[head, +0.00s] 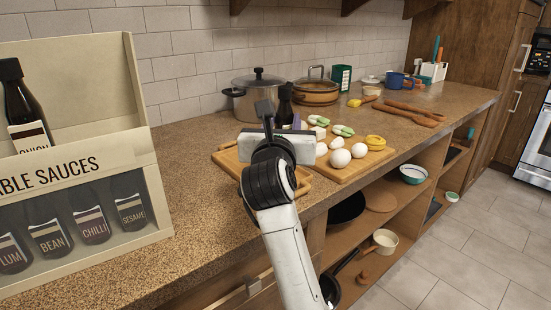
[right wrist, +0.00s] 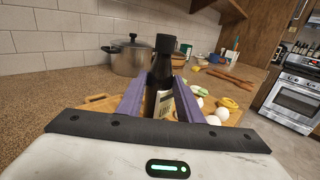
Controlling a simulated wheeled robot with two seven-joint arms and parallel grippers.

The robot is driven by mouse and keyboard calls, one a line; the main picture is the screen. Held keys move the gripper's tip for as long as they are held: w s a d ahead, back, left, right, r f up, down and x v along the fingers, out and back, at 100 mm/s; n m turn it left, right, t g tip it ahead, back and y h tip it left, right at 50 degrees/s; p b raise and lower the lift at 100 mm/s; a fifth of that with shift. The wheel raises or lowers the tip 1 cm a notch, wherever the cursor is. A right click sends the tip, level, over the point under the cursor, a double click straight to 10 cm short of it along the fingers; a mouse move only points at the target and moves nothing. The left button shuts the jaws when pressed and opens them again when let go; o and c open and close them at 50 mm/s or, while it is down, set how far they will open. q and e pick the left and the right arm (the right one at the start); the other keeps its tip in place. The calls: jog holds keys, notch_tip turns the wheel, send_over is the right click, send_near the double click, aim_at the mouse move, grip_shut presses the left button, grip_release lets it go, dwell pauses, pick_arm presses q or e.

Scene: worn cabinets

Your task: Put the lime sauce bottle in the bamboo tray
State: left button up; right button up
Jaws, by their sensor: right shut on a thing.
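My right gripper (head: 284,112) reaches over the counter and is shut on a dark bottle with a black cap (head: 285,92). In the right wrist view the bottle (right wrist: 162,70) stands upright between the purple finger pads (right wrist: 160,98); its pale label is partly covered, and I cannot read it for certain. The bamboo tray (head: 228,161) lies below and around my gripper, mostly hidden by it. I cannot tell whether the bottle's base touches the tray. My left gripper is not in view.
A sauce display box (head: 85,165) with several bottles stands at the left. A cutting board (head: 348,174) with eggs (head: 340,158) and vegetables lies right of the tray. A steel pot (head: 258,90) and an orange pot (head: 316,92) stand behind. Counter left of the tray is clear.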

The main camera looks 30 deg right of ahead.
jog(key=shift+f+b, duration=0.45)
jog(key=shift+f, duration=2.3)
jog(key=shift+f, duration=0.2)
jog(key=o, duration=1.2)
jog(key=shift+o, duration=0.2)
